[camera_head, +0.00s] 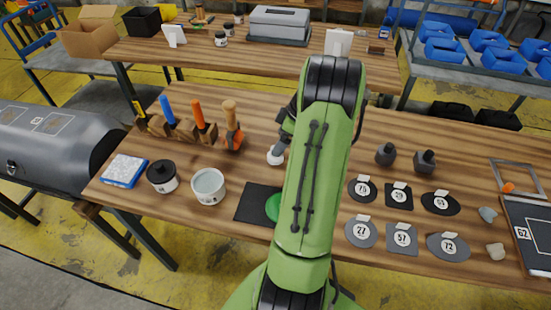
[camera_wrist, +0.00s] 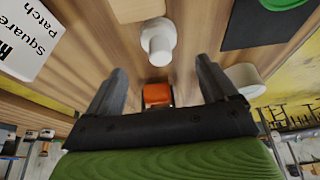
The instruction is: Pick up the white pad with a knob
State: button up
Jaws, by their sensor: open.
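The white pad with a knob (camera_head: 275,157) stands on the wooden workbench, just left of my raised arm. In the wrist view the white pad (camera_wrist: 158,42) shows its round base and a smaller round knob facing the camera. My gripper (camera_wrist: 163,74) is open, with a dark finger on each side and nothing between them. The pad lies beyond the fingertips, about midway between them in the picture, and appears apart from them. In the head view my gripper is mostly hidden behind my green arm.
A black mat (camera_head: 249,203) with a green disc (camera_head: 273,207) lies in front of the pad. Several numbered dark patches lie right of my arm. A box labelled Square Patch (camera_wrist: 30,38) shows in the wrist view.

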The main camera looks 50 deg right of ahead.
jog(key=b+x, duration=0.1)
jog(key=x, duration=0.6)
jog(key=shift+f+b, duration=0.1)
jog(key=shift+b, duration=0.25)
